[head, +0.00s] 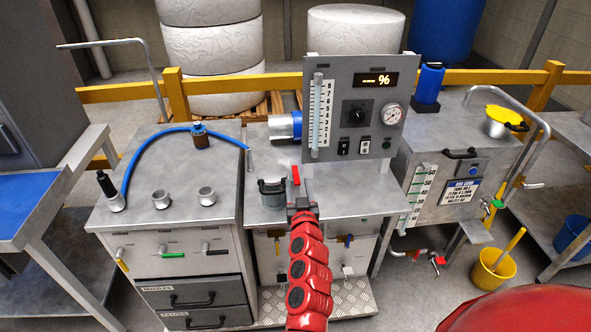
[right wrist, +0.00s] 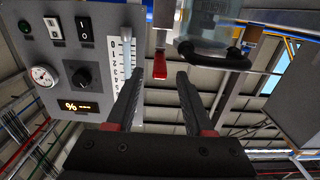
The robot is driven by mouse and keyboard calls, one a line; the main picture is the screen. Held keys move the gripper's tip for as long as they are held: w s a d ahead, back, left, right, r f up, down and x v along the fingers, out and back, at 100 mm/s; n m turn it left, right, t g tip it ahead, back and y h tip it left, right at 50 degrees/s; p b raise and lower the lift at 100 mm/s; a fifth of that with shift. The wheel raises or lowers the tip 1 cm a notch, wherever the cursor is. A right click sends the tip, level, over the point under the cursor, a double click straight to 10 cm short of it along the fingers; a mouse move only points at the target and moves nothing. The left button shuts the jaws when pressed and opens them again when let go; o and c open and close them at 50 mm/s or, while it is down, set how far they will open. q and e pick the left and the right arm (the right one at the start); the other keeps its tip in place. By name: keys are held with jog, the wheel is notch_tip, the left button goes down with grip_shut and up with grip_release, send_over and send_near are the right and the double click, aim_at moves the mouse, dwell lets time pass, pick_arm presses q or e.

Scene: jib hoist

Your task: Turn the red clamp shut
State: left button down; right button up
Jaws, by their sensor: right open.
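The red clamp (head: 296,174) is a small red lever below the left part of the grey control panel, just right of a small jar with a dark rim (head: 272,193). In the right wrist view, which is upside down, the red clamp (right wrist: 160,67) shows between and beyond my fingertips, beside the clear jar and its black handle (right wrist: 215,58). My right gripper (head: 301,207) is open and empty, pointing at the clamp from the front. It also shows in the wrist view (right wrist: 160,82); contact with the clamp is not visible. My left gripper is out of view.
The control panel (head: 380,92) with dial, gauge and scale stands just behind. A left cabinet (head: 170,225) carries a blue hose (head: 140,155) and metal cups. A metal tank (head: 430,185) stands to the right, with a yellow bucket (head: 492,272) on the floor.

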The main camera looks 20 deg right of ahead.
aim_at(296, 171)
jog(key=p+x, duration=0.1)
jog(key=x, duration=0.4)
jog(key=shift+w+d+r, duration=0.1)
jog(key=shift+w+d, duration=0.05)
jog(key=shift+w, duration=0.2)
jog(key=shift+w+d, duration=0.15)
jog(key=shift+w, duration=0.35)
grip_shut()
dwell(0.8)
